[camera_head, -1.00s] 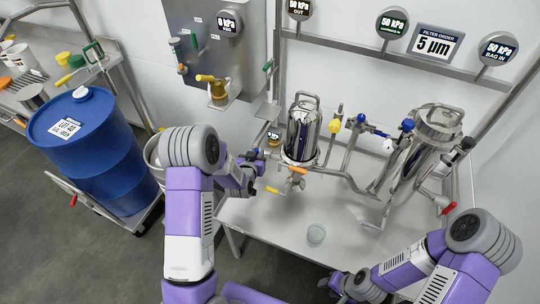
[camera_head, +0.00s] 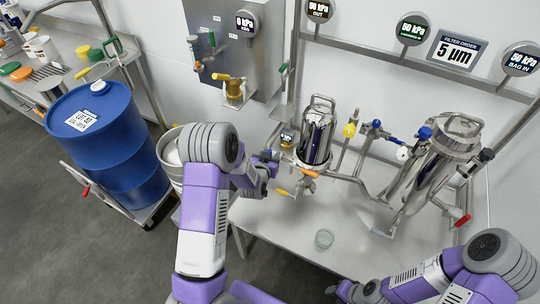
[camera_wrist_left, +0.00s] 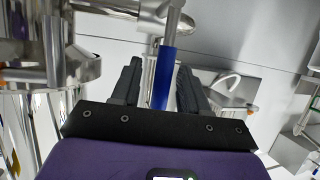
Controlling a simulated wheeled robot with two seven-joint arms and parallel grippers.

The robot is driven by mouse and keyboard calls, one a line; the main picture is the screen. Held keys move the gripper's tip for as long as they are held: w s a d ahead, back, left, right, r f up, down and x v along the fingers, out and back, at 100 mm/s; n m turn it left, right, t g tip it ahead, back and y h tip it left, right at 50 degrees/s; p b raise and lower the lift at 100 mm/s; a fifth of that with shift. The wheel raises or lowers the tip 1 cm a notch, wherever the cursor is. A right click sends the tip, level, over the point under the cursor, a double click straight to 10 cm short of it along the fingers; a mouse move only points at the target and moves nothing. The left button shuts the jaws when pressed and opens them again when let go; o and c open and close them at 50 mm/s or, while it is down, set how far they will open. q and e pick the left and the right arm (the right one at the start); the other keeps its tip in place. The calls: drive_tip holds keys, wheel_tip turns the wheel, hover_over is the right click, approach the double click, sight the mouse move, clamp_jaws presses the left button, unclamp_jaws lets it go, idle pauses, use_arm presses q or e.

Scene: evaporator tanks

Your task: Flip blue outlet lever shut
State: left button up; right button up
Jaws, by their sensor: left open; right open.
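A blue lever handle (camera_wrist_left: 162,75) stands between the two fingers of my left gripper (camera_wrist_left: 155,85) in the left wrist view. The fingers are open on either side of it, with no clear grip on it. In the head view my left gripper (camera_head: 271,164) is just left of the small steel filter housing (camera_head: 317,135); the lever there is hidden or too small to make out. Other blue handles (camera_head: 377,125) show on the pipework right of that housing. My right gripper (camera_head: 338,291) is open at the bottom edge, low in front of the table, partly cut off.
Orange (camera_head: 308,173) and yellow (camera_head: 283,192) handles are close to my left gripper. A blue drum (camera_head: 105,140) stands at left. The table's front middle is mostly clear.

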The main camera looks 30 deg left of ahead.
use_arm(q)
drive_tip(key=p+v, duration=0.1)
drive_tip(key=v, duration=0.6)
drive_tip(key=shift+s+p, duration=0.25)
drive_tip(key=shift+p, duration=0.15)
drive_tip(key=shift+d, duration=0.1)
